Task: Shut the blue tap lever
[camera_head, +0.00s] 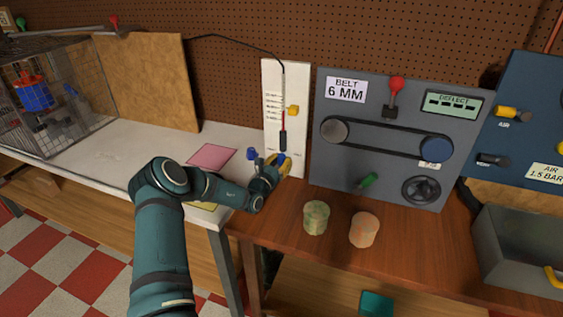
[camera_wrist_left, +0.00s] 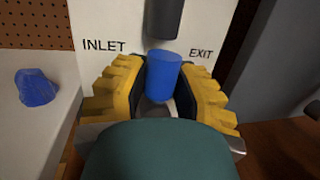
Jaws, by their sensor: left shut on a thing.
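The blue tap lever (camera_wrist_left: 163,76) is a short blue cylinder between the yellow fingers of my left gripper (camera_wrist_left: 158,90) in the wrist view. It stands out in front of the white panel (camera_wrist_left: 110,20), between the words INLET and EXIT. In the head view the lever (camera_head: 281,158) is a small blue spot at my left gripper (camera_head: 278,164), low on the white panel. The gripper is shut on it. The lever's base and pivot are mostly hidden by the fingers and wrist. My right gripper is out of view.
A dark cylinder (camera_head: 283,141) hangs just above the lever. A blue lump (camera_wrist_left: 36,87) is left of the gripper. The grey belt panel (camera_head: 330,185) stands close on the right. Two round blocks, one greenish (camera_head: 316,217) and one orange (camera_head: 364,229), stand on the brown bench.

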